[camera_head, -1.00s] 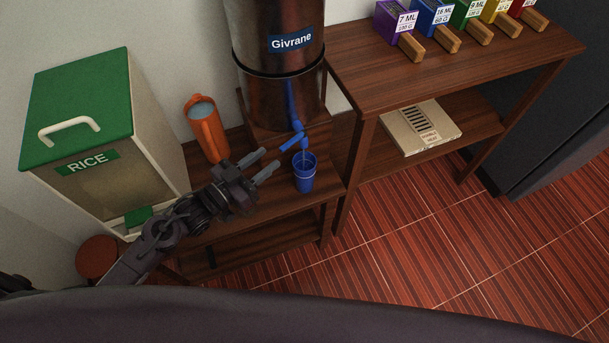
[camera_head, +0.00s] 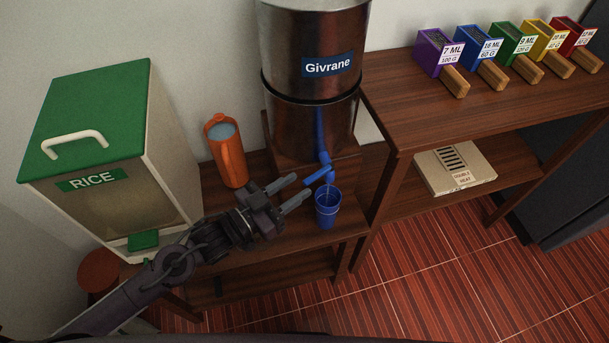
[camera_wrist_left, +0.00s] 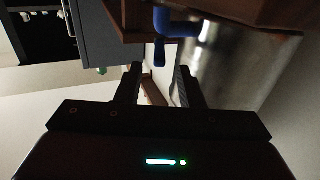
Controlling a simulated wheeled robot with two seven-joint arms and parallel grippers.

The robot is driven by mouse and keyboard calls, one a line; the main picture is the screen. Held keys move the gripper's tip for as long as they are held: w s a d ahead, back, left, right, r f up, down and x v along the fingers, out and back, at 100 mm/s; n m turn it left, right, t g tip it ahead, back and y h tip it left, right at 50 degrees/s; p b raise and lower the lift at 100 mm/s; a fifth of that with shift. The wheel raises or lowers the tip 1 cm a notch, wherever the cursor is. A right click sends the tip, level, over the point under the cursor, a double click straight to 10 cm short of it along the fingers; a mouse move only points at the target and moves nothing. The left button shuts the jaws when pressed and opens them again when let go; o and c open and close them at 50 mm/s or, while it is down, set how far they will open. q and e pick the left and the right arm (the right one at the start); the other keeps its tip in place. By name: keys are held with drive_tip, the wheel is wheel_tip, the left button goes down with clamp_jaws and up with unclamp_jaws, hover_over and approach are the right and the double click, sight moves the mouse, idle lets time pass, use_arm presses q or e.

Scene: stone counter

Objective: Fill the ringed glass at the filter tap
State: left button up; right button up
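The filter, a metal tank labelled Givrane (camera_head: 310,125), has a blue tap (camera_head: 325,160) low on its front, with a blue lever (camera_head: 317,177) pointing left. The blue glass (camera_head: 328,212), with a pale band around it, stands upright under the spout. A thin pale streak, apparently water, runs from the spout into the glass; its fill level is unclear. My left gripper (camera_head: 302,184) is open and empty, its fingertips at the lever's free end. In the left wrist view the lever (camera_wrist_left: 160,52) shows ahead, between the fingers (camera_wrist_left: 159,75). My right gripper is out of view.
An orange pitcher (camera_head: 226,152) stands on the wooden stand, left of the filter. A green-lidded rice bin (camera_head: 105,185) is further left. At right, a wooden shelf (camera_head: 395,95) carries several coloured boxes, with a pale box (camera_head: 455,168) below.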

sight(303, 182)
use_arm(q)
drive_tip(key=b+x, duration=0.1)
drive_tip(key=x, duration=0.3)
drive_tip(key=shift+d+f+b, duration=0.1)
drive_tip(key=shift+b, duration=0.2)
drive_tip(key=shift+w+d, duration=0.25)
drive_tip(key=shift+w, duration=0.05)
drive_tip(key=shift+w+d, duration=0.1)
drive_tip(key=shift+d, duration=0.1)
drive_tip(key=c, duration=0.7)
clamp_jaws()
drive_tip(key=shift+a, duration=0.1)
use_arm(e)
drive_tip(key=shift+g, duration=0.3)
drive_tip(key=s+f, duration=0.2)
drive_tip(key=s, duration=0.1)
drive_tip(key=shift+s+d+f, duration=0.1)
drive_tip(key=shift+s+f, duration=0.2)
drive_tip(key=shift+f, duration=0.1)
